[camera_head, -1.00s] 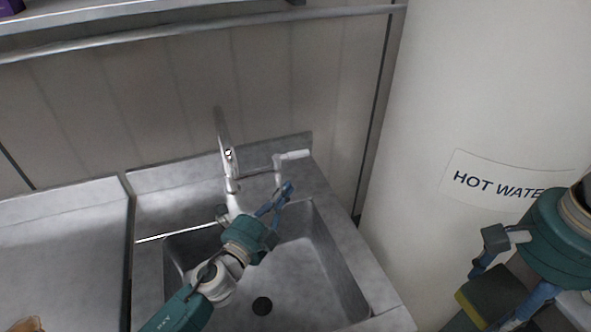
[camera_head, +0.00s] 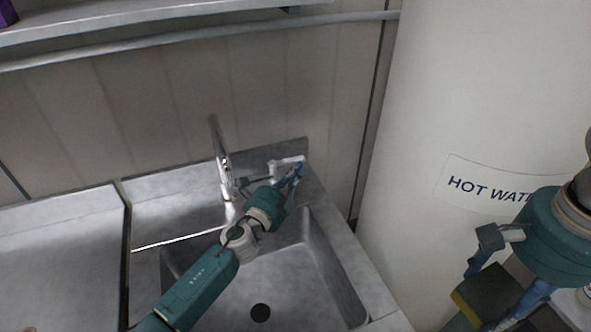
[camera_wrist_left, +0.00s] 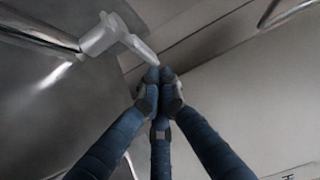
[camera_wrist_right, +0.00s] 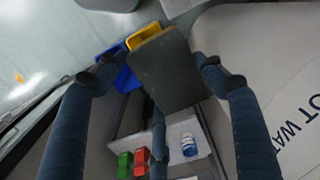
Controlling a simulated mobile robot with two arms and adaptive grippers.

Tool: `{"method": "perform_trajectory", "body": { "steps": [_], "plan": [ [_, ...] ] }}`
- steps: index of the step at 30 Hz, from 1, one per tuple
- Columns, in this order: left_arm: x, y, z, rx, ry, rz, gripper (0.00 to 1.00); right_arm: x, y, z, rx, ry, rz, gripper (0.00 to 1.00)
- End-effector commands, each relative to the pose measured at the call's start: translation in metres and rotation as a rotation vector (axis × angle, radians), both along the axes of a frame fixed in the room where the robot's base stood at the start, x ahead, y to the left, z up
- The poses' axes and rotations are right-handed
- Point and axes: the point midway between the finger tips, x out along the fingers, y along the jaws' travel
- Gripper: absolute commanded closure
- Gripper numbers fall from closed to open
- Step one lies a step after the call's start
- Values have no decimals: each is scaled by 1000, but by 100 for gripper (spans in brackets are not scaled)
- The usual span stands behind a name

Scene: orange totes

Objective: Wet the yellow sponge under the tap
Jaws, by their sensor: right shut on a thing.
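The yellow sponge (camera_head: 485,296) shows mostly its dark pad, with a yellow edge, at the lower right of the head view. My right gripper (camera_head: 482,268) is shut on it, beside the white tank and away from the tap. The dark face of the sponge also shows in the right wrist view (camera_wrist_right: 165,72). The metal tap (camera_head: 224,168) stands behind the sink, with a white lever (camera_head: 283,163) to its right. My left gripper (camera_head: 295,174) is at the lever. In the left wrist view its fingertips (camera_wrist_left: 160,75) meet beside the lever's tip (camera_wrist_left: 145,50); contact is unclear.
The sink basin (camera_head: 335,265) lies below the tap, with a dark drain (camera_head: 260,312). A metal counter (camera_head: 60,250) is at left. The white hot-water tank (camera_head: 430,130) stands at right. Small red and green items (camera_wrist_right: 141,160) and a white jar (camera_wrist_right: 188,145) show below my right gripper.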

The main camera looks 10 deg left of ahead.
Motion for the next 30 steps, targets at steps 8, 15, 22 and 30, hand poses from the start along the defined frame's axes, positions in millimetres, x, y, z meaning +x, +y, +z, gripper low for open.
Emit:
{"method": "perform_trajectory", "body": {
  "steps": [8,15,22,30],
  "plan": [
    [4,3,0,0,0,-1,100,0,0,0,0,0,0,52],
    [8,3,0,-4,-2,26,100,0,0,-3,0,0,0,52],
    [17,7,1,0,-1,92,100,0,0,-5,0,0,0,52],
    [17,9,1,0,-2,93,100,0,0,-5,0,0,0,52]
  ]
}}
